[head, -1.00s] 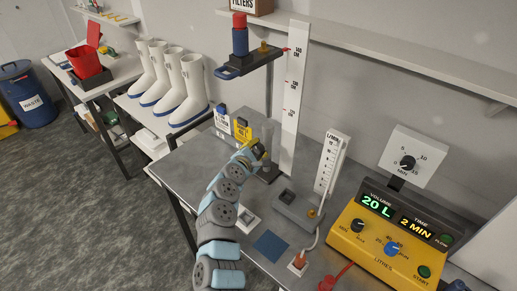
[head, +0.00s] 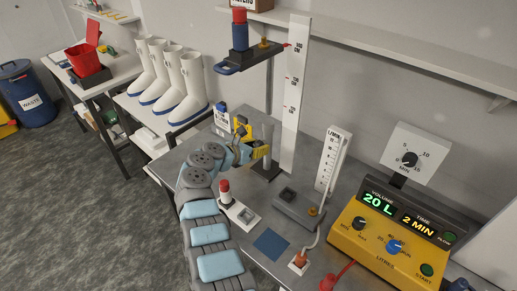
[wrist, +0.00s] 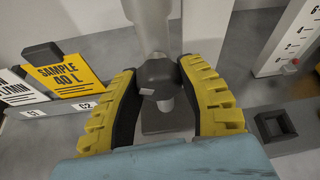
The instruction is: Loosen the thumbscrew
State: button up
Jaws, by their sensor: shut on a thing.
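The thumbscrew (wrist: 160,77) looks like a dark grey knob at the post, low over the stand's base, in the wrist view. My gripper (wrist: 158,92) has its yellow, dark-padded fingers on both sides of it and is shut on it. In the head view my gripper (head: 262,151) is at the lower part of the post (head: 269,100), and the knob is hidden there by the fingers. The post carries a dark platform (head: 243,60) high up, with a blue and red piece (head: 240,35) and a small brass knob (head: 264,43) on it.
A tall white scale (head: 294,90) stands behind the post. Yellow and white cards (wrist: 75,78) stand to its left. A red-topped bottle (head: 225,192), a grey socket block (head: 298,208), a flow gauge (head: 333,160) and the yellow controller (head: 385,240) occupy the bench.

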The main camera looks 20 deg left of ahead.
jog(key=n+h+b, duration=0.1)
jog(key=n+b, duration=0.1)
jog(key=n+h+b, duration=0.1)
jog(key=b, duration=0.2)
jog(key=shift+f+n+g+b, duration=0.3)
jog(key=shift+f+n, duration=0.1)
jog(key=n+h+b, duration=0.1)
jog(key=b, duration=0.3)
jog(key=shift+n, duration=0.3)
jog(key=n+h+b, duration=0.1)
jog(key=b, duration=0.3)
jog(key=shift+r+n+b, duration=0.1)
jog(key=shift+n+b, duration=0.3)
jog(key=shift+b, duration=0.45)
jog(key=shift+r+n+h+b, duration=0.15)
jog(key=shift+n+h+b, duration=0.2)
jog(key=shift+b, duration=0.35)
jog(key=o, duration=1.2)
jog(key=shift+d+r, duration=0.1)
jog(key=shift+s+r, duration=0.1)
